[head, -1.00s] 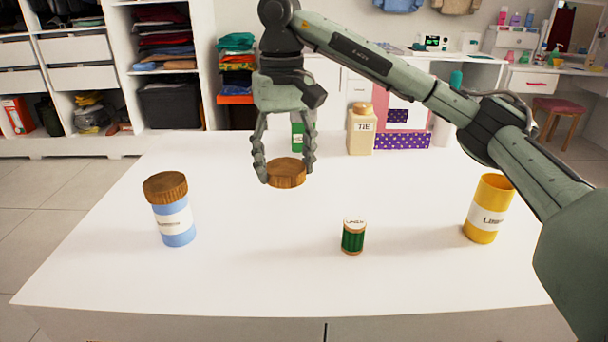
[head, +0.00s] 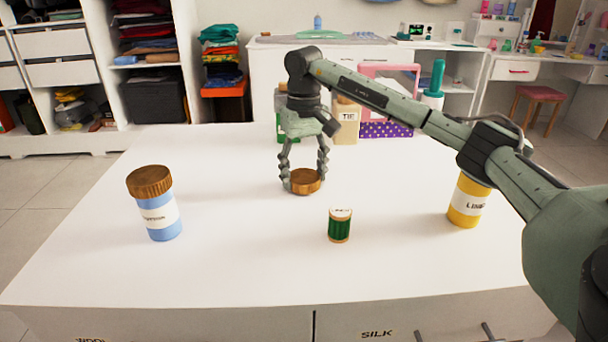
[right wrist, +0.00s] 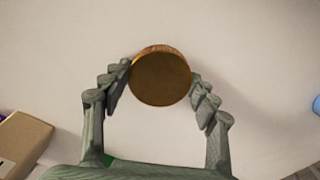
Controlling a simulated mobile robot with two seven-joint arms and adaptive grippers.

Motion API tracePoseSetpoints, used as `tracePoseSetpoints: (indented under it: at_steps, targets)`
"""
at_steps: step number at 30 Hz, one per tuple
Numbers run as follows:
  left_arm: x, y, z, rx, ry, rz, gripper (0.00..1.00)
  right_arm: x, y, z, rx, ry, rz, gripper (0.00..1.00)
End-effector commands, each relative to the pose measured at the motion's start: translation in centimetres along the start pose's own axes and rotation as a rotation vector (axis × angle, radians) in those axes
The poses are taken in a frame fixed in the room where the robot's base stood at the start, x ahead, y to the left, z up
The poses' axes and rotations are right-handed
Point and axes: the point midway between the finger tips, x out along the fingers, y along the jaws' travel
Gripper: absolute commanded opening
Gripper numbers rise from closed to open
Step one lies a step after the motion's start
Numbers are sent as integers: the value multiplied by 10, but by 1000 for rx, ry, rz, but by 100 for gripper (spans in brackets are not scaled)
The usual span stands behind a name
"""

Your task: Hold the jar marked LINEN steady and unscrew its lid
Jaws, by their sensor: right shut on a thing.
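The yellow jar (head: 464,214), its label partly readable as "LIN…", stands upright at the right of the white table; my right arm covers its top. My right gripper (head: 305,177) is shut on a round wooden lid (head: 306,187), low over the middle of the table, well left of the yellow jar. In the right wrist view the lid (right wrist: 160,78) sits between the two fingertips. I cannot tell whether it touches the table. My left gripper is in neither current view.
A blue jar with a wooden lid (head: 155,205) stands at the left. A small green spool (head: 339,226) stands front centre. The TIE jar (head: 346,122), a green container (head: 281,118) and a pink-purple box (head: 386,130) stand behind my gripper. The table's front left is clear.

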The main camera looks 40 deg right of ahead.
Motion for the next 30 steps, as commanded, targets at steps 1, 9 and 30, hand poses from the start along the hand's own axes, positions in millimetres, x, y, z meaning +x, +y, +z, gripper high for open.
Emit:
tracePoseSetpoints:
  at_steps: [1,9,30]
  targets:
    - [2,0,1,0,-1,1,72,5,0,0,0,0,0,25]
    - [6,1,5,0,-13,2,72,6,0,0,0,2,0,25]
    - [2,0,1,-1,-3,0,72,0,-1,-1,0,5,-2,80]
